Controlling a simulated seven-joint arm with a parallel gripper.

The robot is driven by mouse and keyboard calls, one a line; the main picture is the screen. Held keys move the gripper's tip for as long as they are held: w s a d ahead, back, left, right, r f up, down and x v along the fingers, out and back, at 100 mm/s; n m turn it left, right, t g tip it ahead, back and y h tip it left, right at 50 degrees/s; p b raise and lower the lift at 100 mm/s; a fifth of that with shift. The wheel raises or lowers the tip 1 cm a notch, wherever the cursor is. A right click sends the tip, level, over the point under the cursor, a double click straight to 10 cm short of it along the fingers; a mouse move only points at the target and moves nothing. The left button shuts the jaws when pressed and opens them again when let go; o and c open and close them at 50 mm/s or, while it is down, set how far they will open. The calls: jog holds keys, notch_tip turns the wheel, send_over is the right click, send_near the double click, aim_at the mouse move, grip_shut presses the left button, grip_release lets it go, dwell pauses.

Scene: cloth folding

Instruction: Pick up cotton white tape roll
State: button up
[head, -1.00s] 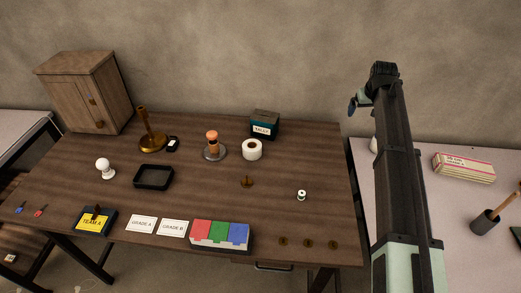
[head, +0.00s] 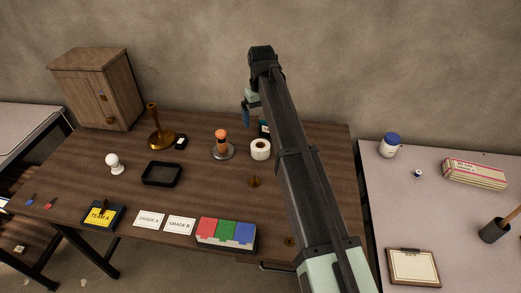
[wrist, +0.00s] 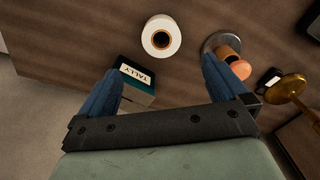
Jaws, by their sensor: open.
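The white tape roll (head: 260,149) stands on the brown wooden table, toward the back, just left of my arm in the head view. In the wrist view the tape roll (wrist: 161,37) is seen from above with a dark hole at its centre, beyond my fingertips and apart from them. My gripper (wrist: 158,78) is open and empty, with its blue fingers spread wide. In the head view my gripper (head: 246,112) hangs above the back of the table, and only part of it shows.
A teal TALLY box (wrist: 135,82) is close by my left finger in the wrist view. A spool holder with an orange top (head: 221,143) stands left of the roll.

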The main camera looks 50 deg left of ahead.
aim_at(260, 149)
notch_tip(260, 149, down, 9)
jog(key=shift+s+r, duration=0.1)
jog(key=shift+r, duration=0.05)
jog(key=shift+s+d+f, duration=0.1)
jog(key=shift+d+f, duration=0.05)
jog(key=shift+f, duration=2.4)
jog(key=shift+c, duration=0.2)
jog(key=c, duration=0.9)
